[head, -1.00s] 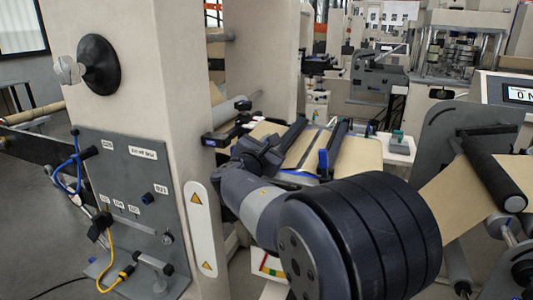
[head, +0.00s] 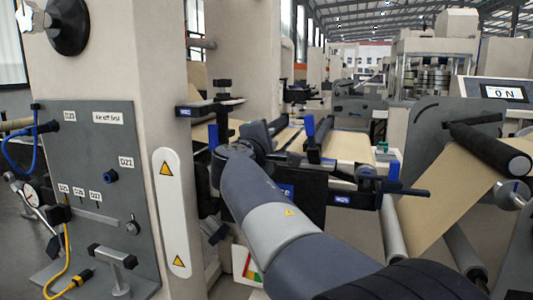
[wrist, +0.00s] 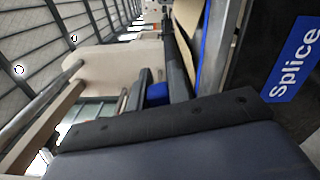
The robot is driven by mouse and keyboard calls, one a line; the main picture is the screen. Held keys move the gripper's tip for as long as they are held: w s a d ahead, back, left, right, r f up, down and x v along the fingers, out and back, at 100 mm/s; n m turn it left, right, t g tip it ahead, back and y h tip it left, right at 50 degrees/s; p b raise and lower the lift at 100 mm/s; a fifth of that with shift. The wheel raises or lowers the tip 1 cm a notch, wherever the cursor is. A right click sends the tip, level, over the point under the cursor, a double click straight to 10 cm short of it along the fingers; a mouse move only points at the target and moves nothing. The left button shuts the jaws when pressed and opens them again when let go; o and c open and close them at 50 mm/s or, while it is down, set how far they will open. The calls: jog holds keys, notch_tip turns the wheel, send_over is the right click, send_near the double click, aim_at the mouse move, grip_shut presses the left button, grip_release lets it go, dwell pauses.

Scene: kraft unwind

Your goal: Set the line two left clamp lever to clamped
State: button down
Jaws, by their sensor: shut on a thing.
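The splice table (head: 352,147) with tan web shows mid-picture in the head view, with dark clamp bars across it. A blue lever (head: 310,128) stands upright by the right-hand bar. The left bar's near end is hidden behind my wrist. My gripper (head: 258,135) is at that end, mostly hidden by my own arm. In the wrist view, a blue lever handle (wrist: 157,93) shows just beyond the dark gripper body, between dark parts; I take it as the left clamp lever, held in the jaws. The exact grip and lever angle are hard to see.
A blue "Splice" label (wrist: 292,62) is close by in the wrist view. A beige post with a grey panel (head: 90,190) stands left of my arm. A black roller (head: 488,148) with tan web and a grey side plate are at the right.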

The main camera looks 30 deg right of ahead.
jog(key=shift+s+d+f+m+b, duration=0.1)
jog(key=shift+f+m+b, duration=1.15)
jog(key=shift+b, duration=0.6)
jog(key=shift+r+m, duration=0.1)
jog(key=shift+m, duration=0.15)
jog(key=c, duration=1.3)
grip_release()
jog(key=shift+r, duration=0.1)
jog(key=v, duration=1)
jog(key=shift+s+a, duration=0.25)
jog(key=shift+a, duration=0.05)
jog(key=shift+w+d, duration=0.1)
